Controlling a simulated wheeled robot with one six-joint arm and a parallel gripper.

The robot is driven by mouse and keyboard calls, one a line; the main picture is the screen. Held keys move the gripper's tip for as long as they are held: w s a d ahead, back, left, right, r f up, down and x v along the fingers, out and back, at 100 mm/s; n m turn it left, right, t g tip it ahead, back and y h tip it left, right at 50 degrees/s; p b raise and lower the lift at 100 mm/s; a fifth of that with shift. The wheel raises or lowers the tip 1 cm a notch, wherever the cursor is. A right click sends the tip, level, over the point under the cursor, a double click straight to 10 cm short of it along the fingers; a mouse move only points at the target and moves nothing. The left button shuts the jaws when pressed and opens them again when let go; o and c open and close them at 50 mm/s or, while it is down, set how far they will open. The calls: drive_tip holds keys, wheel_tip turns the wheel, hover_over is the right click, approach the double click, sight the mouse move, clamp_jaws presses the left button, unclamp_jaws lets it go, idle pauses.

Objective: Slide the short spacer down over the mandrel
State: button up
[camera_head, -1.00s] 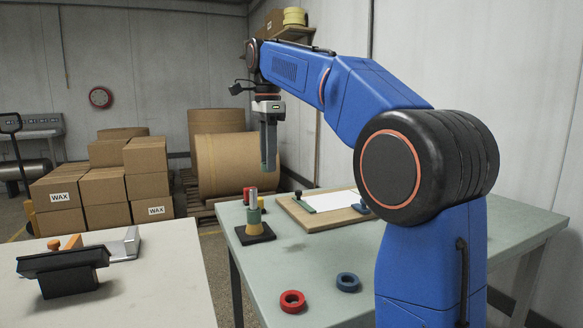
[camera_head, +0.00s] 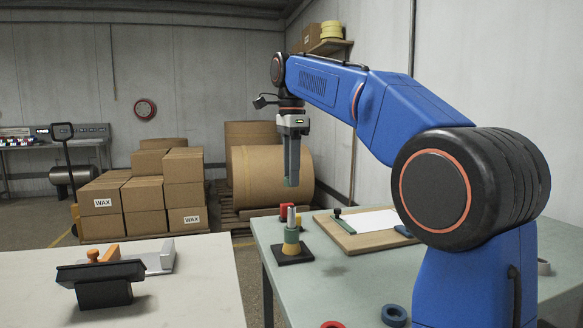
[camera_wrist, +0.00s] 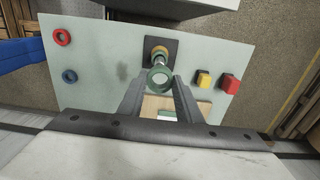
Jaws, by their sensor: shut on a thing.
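The mandrel (camera_head: 291,214) is a grey post upright on a black square base (camera_head: 297,254). It carries a yellow piece low down and a green ring above it, with its grey top bare. My gripper (camera_head: 292,181) points down above the post, its tips a short way over the top. It is shut on a green ring, which I take for the short spacer (camera_wrist: 153,84), seen between the fingertips in the wrist view. There the mandrel base (camera_wrist: 152,44) shows just beyond the ring, partly hidden by it. Exact alignment cannot be told.
A board with white paper (camera_head: 370,221) lies right of the mandrel. A red block (camera_wrist: 229,84) and a yellow block (camera_wrist: 203,78) stand near. A red ring (camera_wrist: 62,37) and a blue ring (camera_wrist: 69,76) lie on the green table. Open table lies around the mandrel.

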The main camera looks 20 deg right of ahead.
hover_over(291, 206)
drive_tip(key=shift+s+f, duration=0.15)
drive_tip(key=shift+f, duration=1.95)
drive_tip(key=shift+f, duration=2)
drive_tip(key=o, duration=1.1)
wheel_tip(291, 206, up, 12)
